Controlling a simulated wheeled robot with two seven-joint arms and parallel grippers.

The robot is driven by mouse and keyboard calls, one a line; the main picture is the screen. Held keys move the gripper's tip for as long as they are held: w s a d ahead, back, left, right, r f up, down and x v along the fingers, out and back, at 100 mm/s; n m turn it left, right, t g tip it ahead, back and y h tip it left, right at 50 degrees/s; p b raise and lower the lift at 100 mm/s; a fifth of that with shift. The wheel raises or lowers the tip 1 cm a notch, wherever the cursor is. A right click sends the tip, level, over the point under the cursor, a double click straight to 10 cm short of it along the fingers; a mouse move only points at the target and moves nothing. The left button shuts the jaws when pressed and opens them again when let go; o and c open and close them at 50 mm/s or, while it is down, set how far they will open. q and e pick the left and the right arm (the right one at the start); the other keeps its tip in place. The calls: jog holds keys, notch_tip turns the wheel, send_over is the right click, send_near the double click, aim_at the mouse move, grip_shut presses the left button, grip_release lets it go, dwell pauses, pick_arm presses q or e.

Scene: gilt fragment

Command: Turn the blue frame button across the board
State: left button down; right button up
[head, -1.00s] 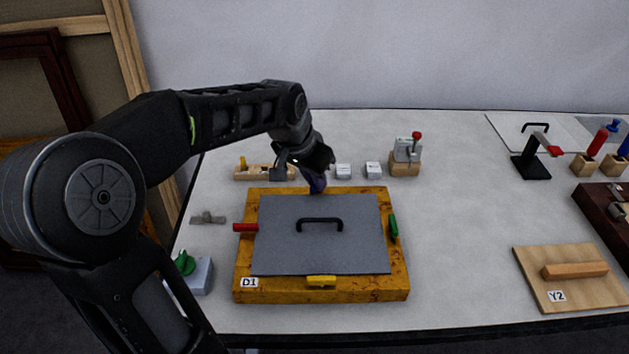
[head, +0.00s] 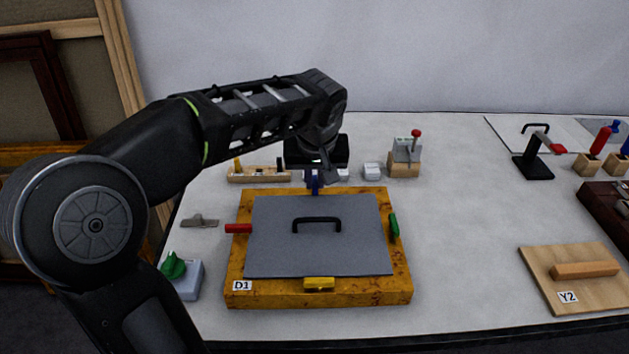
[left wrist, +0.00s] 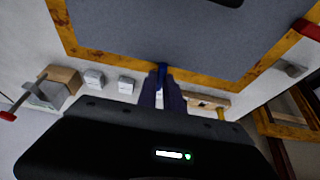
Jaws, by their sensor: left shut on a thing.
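The ochre frame (head: 240,270), labelled D1, lies on the table with a grey board (head: 300,255) inside it. The blue frame button (left wrist: 162,72) is on the frame's far bar, mostly hidden by my left gripper. My left gripper (head: 314,182) points down there, its dark fingers shut on the blue button; they also show in the left wrist view (left wrist: 161,88). The visible blue end points across the bar toward the board; whether it overlaps the board is unclear. My right gripper is not in view.
A red button (head: 238,228) lies crosswise on the left bar. Yellow (head: 319,284) and green (head: 394,226) buttons lie along the near and right bars. A black handle (head: 317,221) stands on the board. Small blocks and a lever box (head: 405,160) stand behind the frame.

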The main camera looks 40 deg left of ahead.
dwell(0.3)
pick_arm(q)
jog(key=c, duration=1.5)
grip_release()
jog(key=shift+v, duration=3.9)
jog(key=shift+r+p, duration=0.1)
jog(key=shift+p, duration=0.2)
